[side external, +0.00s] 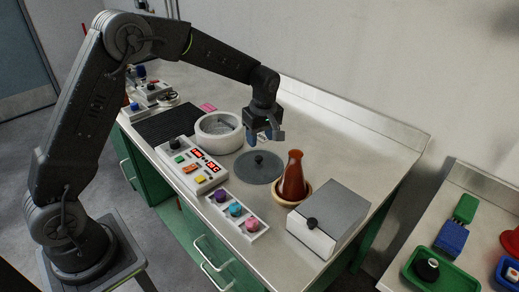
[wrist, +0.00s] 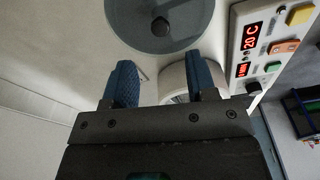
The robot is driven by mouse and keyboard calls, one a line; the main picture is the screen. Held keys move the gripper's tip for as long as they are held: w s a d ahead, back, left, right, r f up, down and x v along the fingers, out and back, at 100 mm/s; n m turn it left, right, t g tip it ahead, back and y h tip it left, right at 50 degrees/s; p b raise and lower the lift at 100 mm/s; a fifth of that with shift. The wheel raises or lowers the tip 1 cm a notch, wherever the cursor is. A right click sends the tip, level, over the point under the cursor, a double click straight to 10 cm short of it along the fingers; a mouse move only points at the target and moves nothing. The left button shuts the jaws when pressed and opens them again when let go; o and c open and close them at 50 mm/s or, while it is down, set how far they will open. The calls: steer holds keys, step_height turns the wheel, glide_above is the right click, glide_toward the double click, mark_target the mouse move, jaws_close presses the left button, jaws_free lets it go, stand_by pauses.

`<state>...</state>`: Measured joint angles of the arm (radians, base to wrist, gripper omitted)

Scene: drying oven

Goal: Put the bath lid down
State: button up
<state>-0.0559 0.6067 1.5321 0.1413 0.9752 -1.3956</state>
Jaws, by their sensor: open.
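The bath lid (side external: 259,167) is a flat grey disc with a dark knob in its middle. It lies on the bench, to the right of the white round bath (side external: 219,132), which is uncovered. My gripper (side external: 266,138) is open and empty above the bench, up and slightly right of the lid in the side view. In the wrist view the lid (wrist: 160,18) is at the top edge, beyond the blue fingertips (wrist: 161,80). The bath (wrist: 178,78) shows partly between and behind the fingers.
A control box with red digits (side external: 190,165) stands left of the lid. A panel of coloured knobs (side external: 237,214) is in front. A brown flask (side external: 293,178) sits in a ring close right of the lid, with a grey box (side external: 328,220) beyond. The bench at back right is clear.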

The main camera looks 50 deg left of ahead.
steer(key=s+d+r+m+t, duration=0.25)
steer(key=s+r+m, duration=0.45)
steer(key=s+r, duration=0.65)
steer(key=s+d+m+t, duration=0.1)
steer(key=s+m, duration=0.3)
steer(key=s, duration=0.3)
steer(key=s+d+r+m+t+h, duration=0.1)
steer(key=s+m, duration=0.3)
steer(key=s, duration=0.4)
steer(key=shift+s+d+r+m+t, duration=0.15)
steer(key=shift+s+r+m+t, duration=0.1)
steer(key=shift+m+t, duration=0.2)
